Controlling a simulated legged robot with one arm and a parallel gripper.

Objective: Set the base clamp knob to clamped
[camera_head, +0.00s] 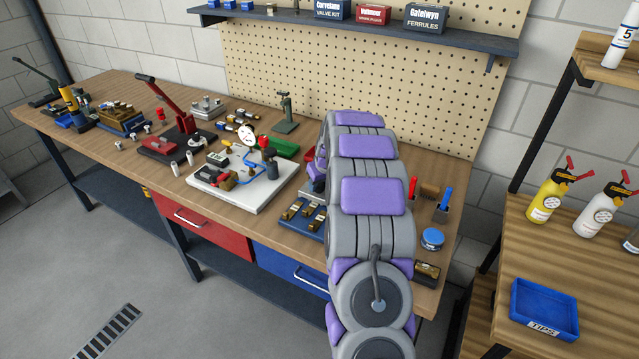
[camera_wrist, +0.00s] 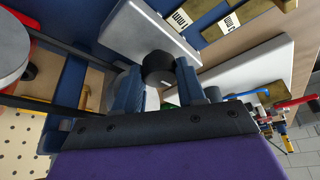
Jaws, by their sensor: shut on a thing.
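In the wrist view, a round black knob (camera_wrist: 158,68) sits between the blue fingers of my gripper (camera_wrist: 161,85), beside a light grey block (camera_wrist: 150,32). My gripper is shut on this knob, with one finger on each side of it. A pale round surface shows partly below the knob, between the fingers. No clamped mark is readable, so I cannot tell the knob's setting. In the head view, my grey and purple arm hides the knob and the fingers.
A white board (camera_head: 245,185) with a gauge and blue tube lies left of my arm. A blue tray (camera_head: 303,215) with brass parts is close by. Red and blue-handled tools (camera_head: 445,198) and a blue round tin (camera_head: 432,238) stand right of my arm.

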